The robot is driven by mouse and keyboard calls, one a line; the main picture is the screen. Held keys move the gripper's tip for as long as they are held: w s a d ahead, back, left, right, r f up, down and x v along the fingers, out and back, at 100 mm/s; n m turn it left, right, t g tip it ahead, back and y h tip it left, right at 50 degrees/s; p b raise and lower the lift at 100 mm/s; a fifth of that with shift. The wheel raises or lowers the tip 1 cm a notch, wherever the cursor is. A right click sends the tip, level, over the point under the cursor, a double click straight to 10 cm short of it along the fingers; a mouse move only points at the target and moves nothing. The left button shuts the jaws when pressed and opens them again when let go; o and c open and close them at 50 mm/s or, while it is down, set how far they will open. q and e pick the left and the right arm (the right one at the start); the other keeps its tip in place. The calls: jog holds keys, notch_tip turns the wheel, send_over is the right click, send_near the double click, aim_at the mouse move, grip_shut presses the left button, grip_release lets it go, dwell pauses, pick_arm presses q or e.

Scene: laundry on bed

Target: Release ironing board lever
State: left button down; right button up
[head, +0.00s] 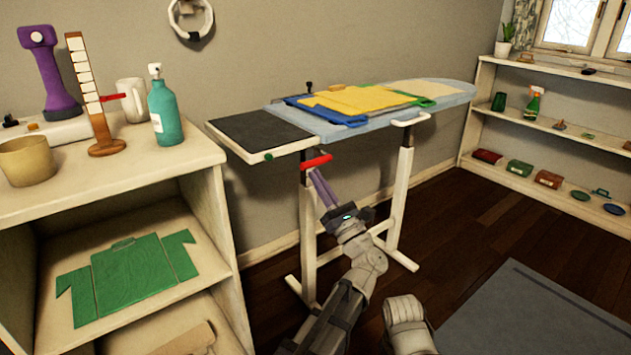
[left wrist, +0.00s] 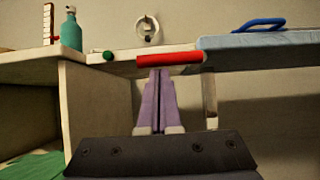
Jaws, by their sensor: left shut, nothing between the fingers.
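The ironing board (head: 452,97) has a pale blue top, a dark panel at its left end and white legs. Its red lever (head: 316,162) sits under the near edge by the left leg. The lever also shows as a red bar in the left wrist view (left wrist: 170,59). My left gripper (head: 314,174) is shut and empty, its purple fingers pointing up at the lever from just below. In the left wrist view the fingertips (left wrist: 159,72) meet the bar's lower edge; I cannot tell whether they touch it. My right gripper is not in view.
Folded yellow, blue and green clothes (head: 362,100) lie on the board. A white shelf unit (head: 205,150) stands close at left, holding a teal bottle (head: 166,115) and a green shirt (head: 130,272). Another low shelf (head: 560,135) stands at right. The dark floor between is mostly clear.

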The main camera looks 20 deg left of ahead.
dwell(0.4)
pick_arm(q)
jog(key=shift+s+r+m+t+h, duration=0.1)
jog(key=shift+r+m+t+h, duration=0.1)
jog(key=shift+m+t+h, duration=0.3)
